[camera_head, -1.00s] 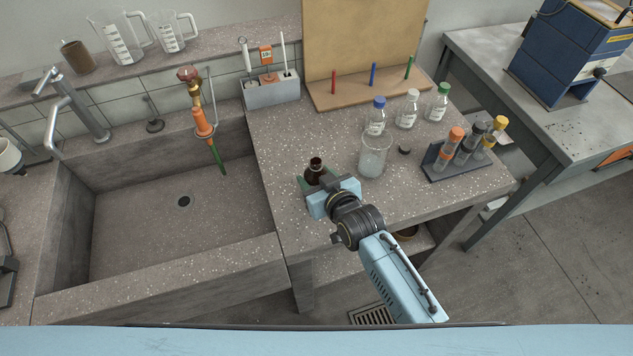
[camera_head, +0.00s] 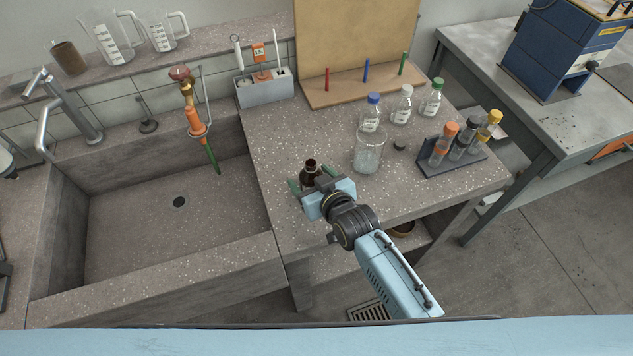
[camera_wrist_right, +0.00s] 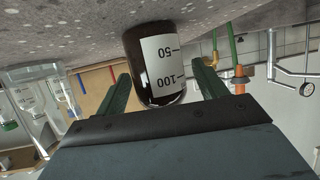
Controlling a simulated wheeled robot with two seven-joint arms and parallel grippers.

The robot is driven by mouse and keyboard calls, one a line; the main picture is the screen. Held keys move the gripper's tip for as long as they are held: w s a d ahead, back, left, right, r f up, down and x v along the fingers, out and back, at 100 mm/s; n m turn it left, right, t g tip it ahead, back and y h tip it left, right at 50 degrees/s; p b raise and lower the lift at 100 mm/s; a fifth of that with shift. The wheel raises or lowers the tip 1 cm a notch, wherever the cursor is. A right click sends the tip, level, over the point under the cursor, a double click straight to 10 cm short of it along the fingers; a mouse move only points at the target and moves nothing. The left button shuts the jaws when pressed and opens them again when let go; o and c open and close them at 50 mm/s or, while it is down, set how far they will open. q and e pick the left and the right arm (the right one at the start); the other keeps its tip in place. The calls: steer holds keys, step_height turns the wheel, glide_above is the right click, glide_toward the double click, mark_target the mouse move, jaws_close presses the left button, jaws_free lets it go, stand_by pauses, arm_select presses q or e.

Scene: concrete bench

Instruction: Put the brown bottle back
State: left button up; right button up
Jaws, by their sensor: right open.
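The brown bottle (camera_head: 309,173) is dark, with an open top, and stands upright on the speckled bench near the sink side. My right gripper (camera_head: 307,182) is open at bench level, with its green fingers on either side of the bottle. The right wrist view shows the bottle (camera_wrist_right: 150,60) with a white label marked 50 and 100, between the two fingers (camera_wrist_right: 162,88). Gaps show between the bottle and both fingers. The gripper body hides part of the bottle in the head view. My left gripper is out of view.
A glass beaker (camera_head: 367,153) stands right of the bottle, with capped bottles (camera_head: 401,108) behind it. A tube rack (camera_head: 452,160) is at the right. The sink (camera_head: 180,225) lies to the left. A pegged wooden board (camera_head: 357,50) stands at the back.

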steer(key=p+v, duration=0.2)
steer(key=v, duration=1)
